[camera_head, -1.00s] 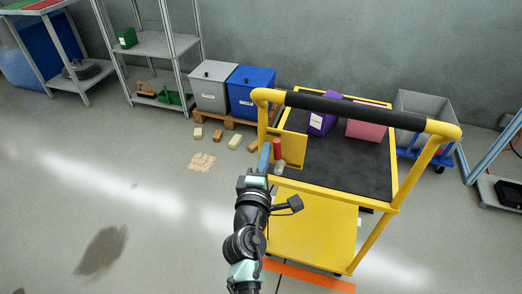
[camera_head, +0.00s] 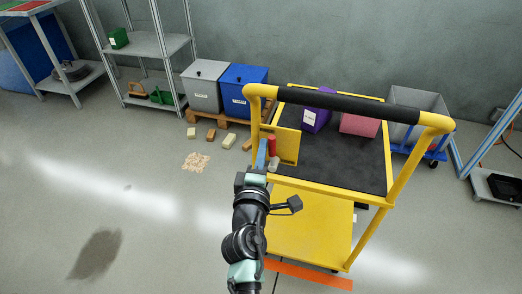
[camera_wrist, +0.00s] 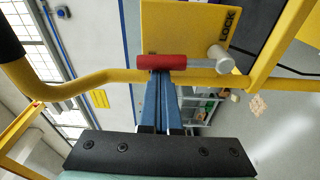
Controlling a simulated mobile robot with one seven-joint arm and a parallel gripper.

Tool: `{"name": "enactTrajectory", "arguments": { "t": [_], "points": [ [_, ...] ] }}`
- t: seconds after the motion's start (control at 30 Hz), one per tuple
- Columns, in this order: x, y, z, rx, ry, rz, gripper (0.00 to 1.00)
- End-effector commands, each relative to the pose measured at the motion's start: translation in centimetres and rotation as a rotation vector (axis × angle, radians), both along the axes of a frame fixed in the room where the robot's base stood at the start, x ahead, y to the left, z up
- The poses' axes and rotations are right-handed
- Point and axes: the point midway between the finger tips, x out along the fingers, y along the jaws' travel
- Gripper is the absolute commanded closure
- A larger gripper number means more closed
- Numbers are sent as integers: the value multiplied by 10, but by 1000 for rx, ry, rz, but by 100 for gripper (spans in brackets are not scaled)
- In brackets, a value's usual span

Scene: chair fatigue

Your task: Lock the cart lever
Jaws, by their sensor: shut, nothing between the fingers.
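The yellow cart (camera_head: 310,215) stands in front of me. The cart lever has a red grip (camera_head: 272,146) and sits beside a yellow plate (camera_head: 287,147) on the cart's left side. In the wrist view the red grip (camera_wrist: 174,62) lies across the picture, with its grey shaft running right to a round pale end (camera_wrist: 220,59). The plate behind it reads LOCK (camera_wrist: 229,22) at its right edge. My gripper (camera_head: 262,152) has blue fingers, shut and empty, just left of the lever. In the wrist view the fingertips (camera_wrist: 161,76) end at the red grip; contact cannot be told.
The cart's black-gripped handlebar (camera_head: 345,106) arches over its deck. A purple box (camera_head: 317,118) and a pink box (camera_head: 359,125) sit on the deck. Grey (camera_head: 208,87) and blue (camera_head: 244,92) bins stand behind. The floor to the left is mostly clear.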

Motion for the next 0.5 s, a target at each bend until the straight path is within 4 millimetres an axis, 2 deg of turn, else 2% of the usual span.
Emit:
{"name": "enactTrajectory", "arguments": {
  "t": [0.27,0.5],
  "points": [
    [-3,-13,-1,124,-41,-7,100],
    [-9,-28,-3,328,-107,-6,100]
  ]
}}
